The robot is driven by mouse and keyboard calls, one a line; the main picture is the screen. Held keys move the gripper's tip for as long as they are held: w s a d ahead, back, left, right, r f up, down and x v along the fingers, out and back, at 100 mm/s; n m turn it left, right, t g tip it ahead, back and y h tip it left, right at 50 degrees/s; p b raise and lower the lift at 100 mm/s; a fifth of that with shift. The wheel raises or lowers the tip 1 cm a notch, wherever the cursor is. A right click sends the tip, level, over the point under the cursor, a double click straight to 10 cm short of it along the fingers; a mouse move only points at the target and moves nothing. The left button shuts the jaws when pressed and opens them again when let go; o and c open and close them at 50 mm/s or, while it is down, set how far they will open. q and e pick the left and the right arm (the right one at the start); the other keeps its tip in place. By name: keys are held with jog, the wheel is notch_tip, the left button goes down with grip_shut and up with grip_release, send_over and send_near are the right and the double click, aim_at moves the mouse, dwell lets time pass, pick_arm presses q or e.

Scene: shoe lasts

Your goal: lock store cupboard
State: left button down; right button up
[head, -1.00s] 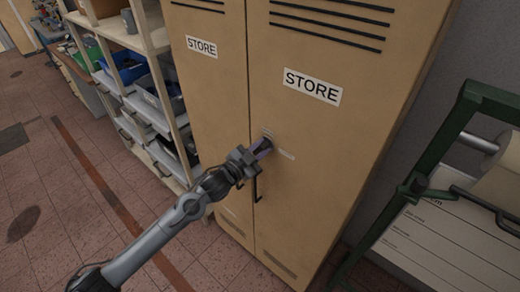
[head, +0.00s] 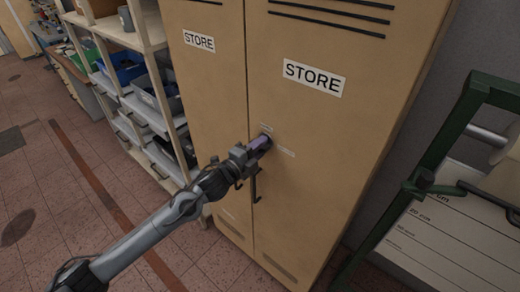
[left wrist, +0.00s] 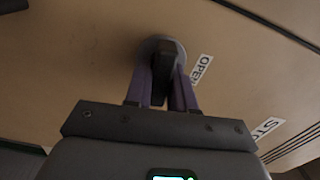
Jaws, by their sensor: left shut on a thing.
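The tan store cupboard (head: 310,130) stands with its two doors closed, each with a STORE label. A dark turn-knob on a round grey plate is on the right door, above a dark bar handle (head: 257,183). In the left wrist view the knob (left wrist: 162,62) stands between the purple fingers of my left gripper (left wrist: 161,85). My left gripper (head: 261,144) is shut on the knob, and its fingers hide most of it in the head view. An OPEN label (left wrist: 202,69) is beside the knob. My right gripper is out of view.
An open shelf rack (head: 148,38) with bins stands left of the cupboard. A green metal frame (head: 440,130) with a paper roll and a printed white board stands at the right. The tiled floor (head: 70,190) at the left is clear.

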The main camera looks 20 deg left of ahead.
pick_arm(q)
jog(key=shift+m, duration=0.5)
jog(key=c, duration=1)
grip_release()
jog(key=shift+c, duration=0.2)
jog(key=shift+b, duration=0.3)
jog(key=v, duration=1)
jog(key=shift+s+b, duration=0.4)
jog(key=shift+b, duration=0.05)
jog(key=shift+a+f, duration=0.1)
jog(key=shift+a, duration=0.05)
